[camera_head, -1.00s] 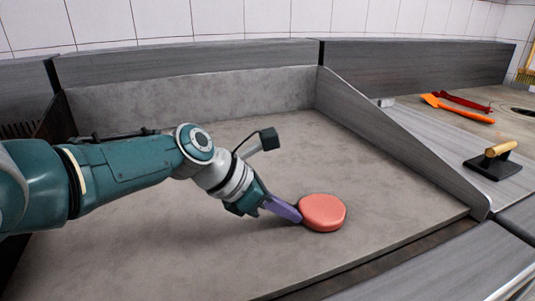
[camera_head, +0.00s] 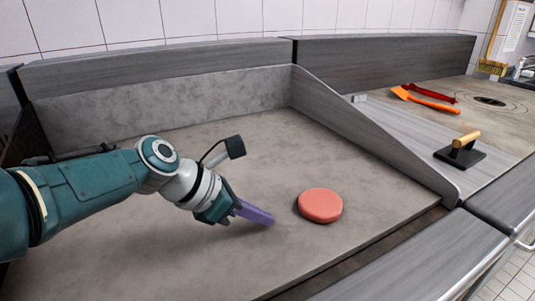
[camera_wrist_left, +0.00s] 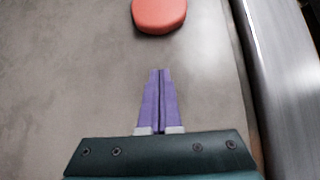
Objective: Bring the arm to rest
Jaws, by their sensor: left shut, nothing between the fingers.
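My left arm comes in from the left in the head view. Its gripper (camera_head: 268,219) has purple fingers, shut with nothing between them, just above the griddle surface. In the left wrist view the fingers (camera_wrist_left: 160,75) lie together side by side. A round reddish patty (camera_head: 320,206) lies flat on the grey griddle (camera_head: 180,245), a short way to the right of the fingertips and apart from them. It also shows at the top of the left wrist view (camera_wrist_left: 159,14), ahead of the fingertips. My right gripper is not in view.
Grey walls (camera_head: 160,68) bound the griddle at the back and right. On the right counter lie a black press with a wooden handle (camera_head: 460,152), an orange spatula (camera_head: 430,101) and red tongs (camera_head: 432,92). The griddle behind the patty is clear.

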